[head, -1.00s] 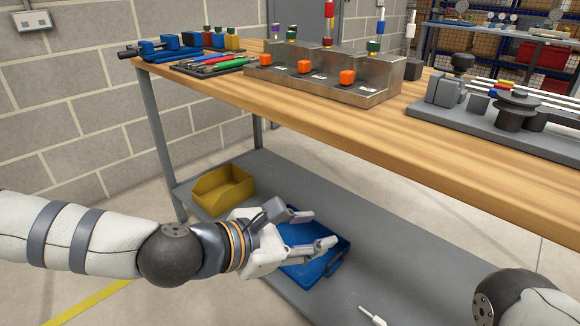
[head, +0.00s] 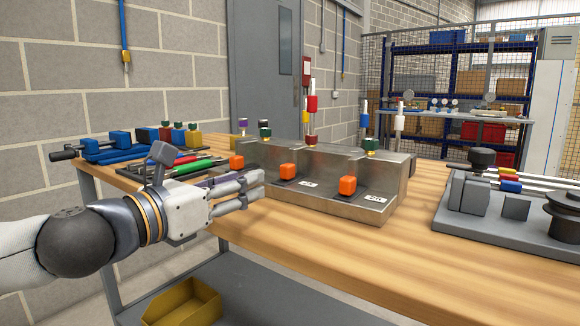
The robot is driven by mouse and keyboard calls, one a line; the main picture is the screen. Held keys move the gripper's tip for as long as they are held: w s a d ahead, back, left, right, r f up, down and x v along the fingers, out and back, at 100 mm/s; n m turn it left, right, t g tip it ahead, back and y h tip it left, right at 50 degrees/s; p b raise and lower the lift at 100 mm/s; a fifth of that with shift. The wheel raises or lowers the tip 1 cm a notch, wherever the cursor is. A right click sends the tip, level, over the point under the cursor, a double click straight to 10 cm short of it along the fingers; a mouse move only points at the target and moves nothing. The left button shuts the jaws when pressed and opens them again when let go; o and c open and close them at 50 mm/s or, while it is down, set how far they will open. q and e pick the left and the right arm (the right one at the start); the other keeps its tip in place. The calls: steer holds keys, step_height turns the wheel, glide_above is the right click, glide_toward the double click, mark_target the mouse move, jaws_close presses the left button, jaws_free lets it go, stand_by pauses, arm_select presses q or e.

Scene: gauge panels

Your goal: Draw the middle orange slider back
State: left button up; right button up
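The middle orange slider (head: 288,171) stands on the front ledge of a grey metal panel (head: 312,198) on the bench, between the left orange slider (head: 236,162) and the right orange slider (head: 347,186). My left gripper (head: 259,185) is in front of the panel's left part, over the bench. Its fingertips point right and are slightly apart, with nothing between them. In the picture they are just left of and below the middle slider, with a gap to it. My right gripper is out of view.
Left of the panel are green and red-handled tools (head: 195,165) and a blue clamp-like device (head: 105,148). A grey fixture (head: 490,215) with rods and a dark knob stands at right. Bare wood (head: 330,255) lies in front; a yellow bin (head: 185,305) is below.

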mark_target(283, 167)
arm_select(q)
steer(key=x, duration=1.1)
steer(key=shift+w+p, duration=0.1)
steer(key=shift+p, duration=0.25)
jaws_close()
